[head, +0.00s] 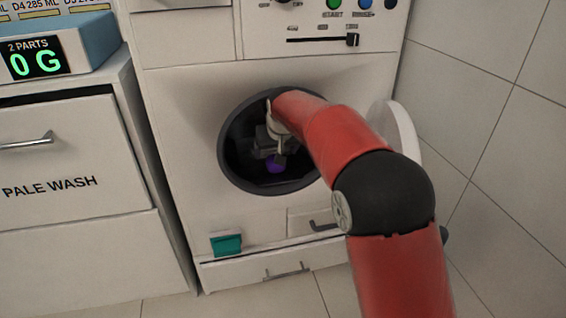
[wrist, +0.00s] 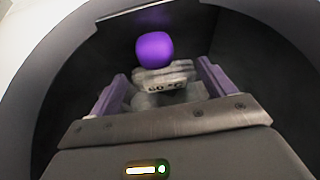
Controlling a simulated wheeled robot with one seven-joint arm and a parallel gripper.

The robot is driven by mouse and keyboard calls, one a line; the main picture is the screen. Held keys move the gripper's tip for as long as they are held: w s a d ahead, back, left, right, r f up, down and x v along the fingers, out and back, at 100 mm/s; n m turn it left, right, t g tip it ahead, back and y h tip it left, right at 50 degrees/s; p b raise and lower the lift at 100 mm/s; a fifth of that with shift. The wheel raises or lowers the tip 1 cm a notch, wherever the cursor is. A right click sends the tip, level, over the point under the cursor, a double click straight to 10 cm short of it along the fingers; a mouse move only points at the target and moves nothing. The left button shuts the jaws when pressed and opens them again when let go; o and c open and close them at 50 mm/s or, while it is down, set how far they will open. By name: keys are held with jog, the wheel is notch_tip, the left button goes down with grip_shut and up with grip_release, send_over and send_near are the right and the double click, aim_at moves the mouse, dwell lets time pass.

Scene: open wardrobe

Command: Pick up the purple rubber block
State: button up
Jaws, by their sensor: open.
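The purple rubber block (head: 276,164) is inside the round dark drum opening of the white machine. In the wrist view it is a rounded purple block (wrist: 155,47), just past my fingertips and a little left of the middle. My gripper (head: 268,150) reaches into the drum. In the wrist view my gripper (wrist: 161,82) is open, with one purple-padded finger on each side and the block beyond them, not between them. A grey object with small dark markings (wrist: 165,78) shows below the block, between the fingers; I cannot tell what it is.
The drum's rim (head: 223,150) closely surrounds my arm. The round white door (head: 397,135) stands open at the right. A teal piece (head: 226,244) is low on the machine's front. A cabinet with a "PALE WASH" drawer (head: 60,160) is at the left.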

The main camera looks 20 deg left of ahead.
jog(key=x, duration=0.7)
jog(key=shift+w+d+f, duration=0.15)
jog(key=shift+w+d, duration=0.1)
jog(key=shift+w, duration=0.1)
jog(key=c, duration=1.1)
